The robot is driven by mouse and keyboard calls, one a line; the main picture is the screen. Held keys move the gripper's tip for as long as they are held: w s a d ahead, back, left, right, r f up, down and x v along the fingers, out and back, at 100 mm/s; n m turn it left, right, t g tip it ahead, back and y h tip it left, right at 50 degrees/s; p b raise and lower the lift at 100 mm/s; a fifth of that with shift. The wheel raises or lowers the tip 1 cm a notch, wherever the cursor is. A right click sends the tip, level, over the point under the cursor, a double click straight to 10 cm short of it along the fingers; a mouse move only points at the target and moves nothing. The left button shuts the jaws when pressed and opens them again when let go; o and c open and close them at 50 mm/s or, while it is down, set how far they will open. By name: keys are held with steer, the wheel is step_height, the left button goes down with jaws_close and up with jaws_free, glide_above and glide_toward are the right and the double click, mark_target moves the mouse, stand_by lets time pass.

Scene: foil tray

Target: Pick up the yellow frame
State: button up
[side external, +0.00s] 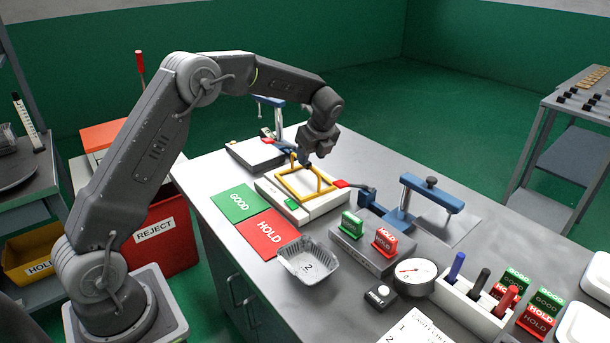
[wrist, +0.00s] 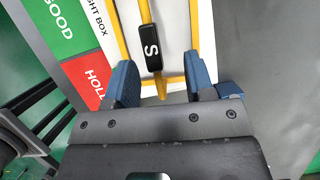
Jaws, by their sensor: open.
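The yellow frame (side external: 287,191) lies on the white light box (side external: 319,209) on the bench, with a raised handle across it. My gripper (side external: 308,166) is open just above the frame's far side. In the wrist view the yellow frame (wrist: 145,12) shows its handle with a black tag (wrist: 152,48) marked S. The handle runs into the gap between the two blue fingers of my gripper (wrist: 160,80), with space on both sides. I cannot tell how far down the fingers reach around it.
Green GOOD (side external: 235,203) and red HOLD (side external: 267,233) mats lie left of the light box. A foil tray (side external: 308,262) stands in front. A blue clamp (side external: 428,195) with a red tip is close on the right; another clamp (side external: 270,101) stands behind.

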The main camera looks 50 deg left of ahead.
steer(key=x, duration=0.5)
steer(key=shift+s+a, duration=0.1)
steer(key=shift+s, duration=0.3)
jaws_close()
